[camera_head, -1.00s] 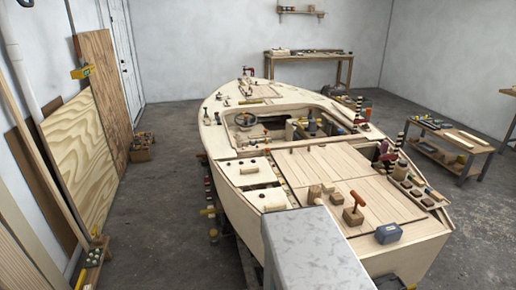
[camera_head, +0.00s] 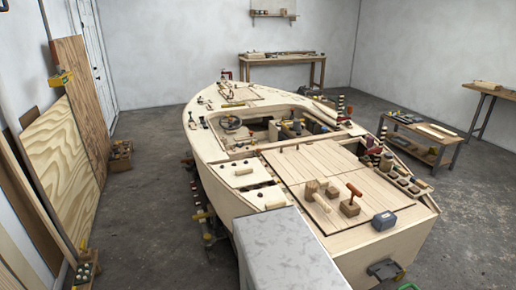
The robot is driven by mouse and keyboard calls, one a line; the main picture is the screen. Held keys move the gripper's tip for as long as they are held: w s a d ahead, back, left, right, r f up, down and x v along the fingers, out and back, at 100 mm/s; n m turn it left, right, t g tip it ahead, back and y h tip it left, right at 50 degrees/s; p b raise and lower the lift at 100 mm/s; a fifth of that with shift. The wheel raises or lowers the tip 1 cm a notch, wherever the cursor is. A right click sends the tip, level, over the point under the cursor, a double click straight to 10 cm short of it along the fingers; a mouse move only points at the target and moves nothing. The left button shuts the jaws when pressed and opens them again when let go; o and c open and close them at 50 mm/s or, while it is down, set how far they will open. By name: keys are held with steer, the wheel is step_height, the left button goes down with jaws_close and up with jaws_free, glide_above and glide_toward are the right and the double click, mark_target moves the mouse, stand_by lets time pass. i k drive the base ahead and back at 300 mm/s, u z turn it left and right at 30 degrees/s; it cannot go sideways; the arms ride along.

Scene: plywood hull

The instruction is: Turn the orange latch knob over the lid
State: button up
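The plywood hull (camera_head: 213,172) stands in the middle of the room. Pale hatch lids lie in its left side deck: one (camera_head: 236,181) with a small wooden handle, and another (camera_head: 253,199) nearer to me. I cannot make out a latch knob at a lid for sure at this size. An orange-red handle (camera_head: 354,190) stands upright on a wooden block (camera_head: 350,207) on the aft deck; I cannot tell whether it is the latch knob. My gripper is not in view.
A tool cart (camera_head: 420,139) stands right of the hull. Plywood sheets (camera_head: 57,155) lean at left; the floor between is mostly clear.

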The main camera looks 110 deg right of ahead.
mark_target(257, 152)
steer(key=u, duration=0.5)
steer(key=k, duration=0.15)
steer(key=z, duration=2.85)
steer(key=i, duration=1.7)
